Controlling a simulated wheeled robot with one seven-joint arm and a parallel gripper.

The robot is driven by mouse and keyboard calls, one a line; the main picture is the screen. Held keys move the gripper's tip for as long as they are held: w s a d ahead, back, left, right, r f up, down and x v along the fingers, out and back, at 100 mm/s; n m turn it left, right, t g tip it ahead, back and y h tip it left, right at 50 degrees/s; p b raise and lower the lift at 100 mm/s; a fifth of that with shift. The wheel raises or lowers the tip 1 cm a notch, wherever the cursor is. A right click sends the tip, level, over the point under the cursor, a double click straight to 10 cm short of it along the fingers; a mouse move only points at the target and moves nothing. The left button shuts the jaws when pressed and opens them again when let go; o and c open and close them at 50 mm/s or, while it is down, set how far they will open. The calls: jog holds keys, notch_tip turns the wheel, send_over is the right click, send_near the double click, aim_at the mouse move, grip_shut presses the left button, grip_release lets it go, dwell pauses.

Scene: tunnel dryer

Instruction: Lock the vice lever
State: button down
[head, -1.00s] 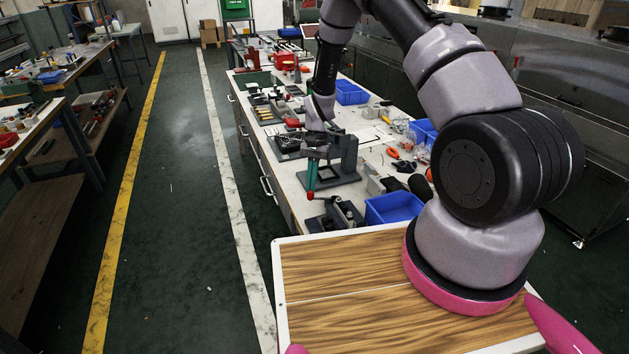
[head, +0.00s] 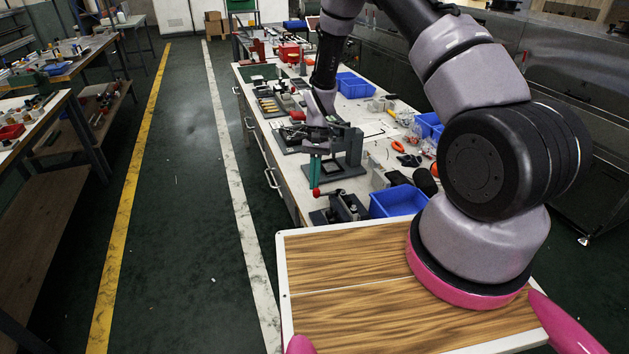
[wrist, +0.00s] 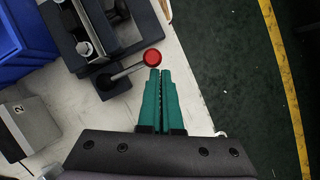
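The vice (head: 347,208) is a dark block with metal parts near the bench's front end. It fills the upper left of the wrist view (wrist: 88,28). Its lever (wrist: 128,72) is a short metal rod ending in a round red knob (wrist: 152,57), which also shows in the head view (head: 316,192). My gripper (wrist: 160,71) has teal fingers lying close together with only a thin gap, and nothing visible between them. In the head view the fingers (head: 316,172) point down at the knob. The knob sits just beyond the fingertips; I cannot tell whether they touch.
A dark grey upright fixture (head: 347,158) stands on the bench close behind my gripper. A blue bin (head: 398,201) is right of the vice. The bench edge drops to green floor (head: 190,235) on the left. Tools and bins crowd the bench.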

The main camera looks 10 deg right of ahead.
jog(key=v, duration=1)
jog(key=shift+w+r, duration=0.15)
jog(key=shift+r, duration=0.25)
jog(key=s+d+r+t, duration=0.2)
jog(key=d+r+t, duration=0.1)
jog(key=r, duration=1)
jog(key=s+d+r+t, duration=0.2)
jog(key=s+d+r, duration=0.1)
jog(key=r, duration=0.9)
jog(key=s+d+r+t, duration=0.2)
jog(key=s+r, duration=0.4)
jog(key=s, duration=0.3)
jog(key=s+d+r+t, duration=0.3)
jog(key=s+r+t, duration=0.1)
jog(key=s+r, duration=0.3)
jog(key=shift+s+r+t, duration=0.3)
jog(key=shift+s+t, duration=0.1)
jog(key=shift+s, duration=0.9)
